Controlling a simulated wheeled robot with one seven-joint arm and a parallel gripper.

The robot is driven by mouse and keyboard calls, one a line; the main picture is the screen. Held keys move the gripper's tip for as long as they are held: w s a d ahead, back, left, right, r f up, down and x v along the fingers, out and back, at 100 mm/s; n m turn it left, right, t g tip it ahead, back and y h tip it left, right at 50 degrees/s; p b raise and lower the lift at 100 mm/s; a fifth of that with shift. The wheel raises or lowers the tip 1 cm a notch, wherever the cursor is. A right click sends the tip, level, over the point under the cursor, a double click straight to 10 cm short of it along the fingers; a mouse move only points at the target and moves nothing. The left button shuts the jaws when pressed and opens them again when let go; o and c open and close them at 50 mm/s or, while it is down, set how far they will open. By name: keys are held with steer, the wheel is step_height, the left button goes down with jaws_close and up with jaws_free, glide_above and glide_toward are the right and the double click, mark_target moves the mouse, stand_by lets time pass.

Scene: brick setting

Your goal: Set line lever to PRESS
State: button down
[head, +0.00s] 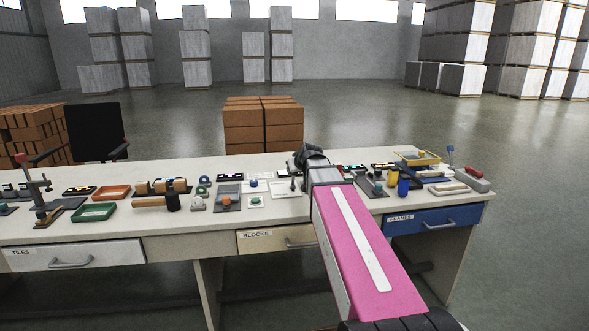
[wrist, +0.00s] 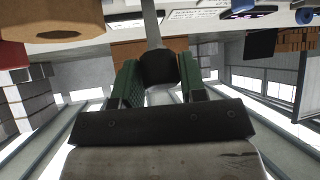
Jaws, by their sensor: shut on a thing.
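The line lever shows in the wrist view as a grey shaft (wrist: 152,27) with a black knob (wrist: 158,68) at its end. My gripper (wrist: 160,84) has its two green-padded fingers on either side of the knob and is shut on it. White plates with dark lettering (wrist: 185,16) lie by the lever's base at the top of the wrist view; I cannot read them surely. In the head view my gripper (head: 306,158) is over the back middle of the workbench (head: 230,222), and it hides the lever there.
A mallet (head: 160,202), a green tray (head: 94,212) and an orange tray (head: 113,192) lie left of my gripper. Blue and yellow pieces (head: 403,187) and a yellow tray (head: 418,158) are to its right. A brick stack (head: 262,125) stands behind the bench.

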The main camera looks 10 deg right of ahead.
steer(key=shift+s+f, duration=0.2)
steer(key=shift+s, duration=0.05)
steer(key=c, duration=0.7)
jaws_free()
steer(key=shift+a, duration=0.1)
steer(key=shift+w, duration=0.1)
steer(key=shift+r, duration=0.1)
steer(key=v, duration=1.1)
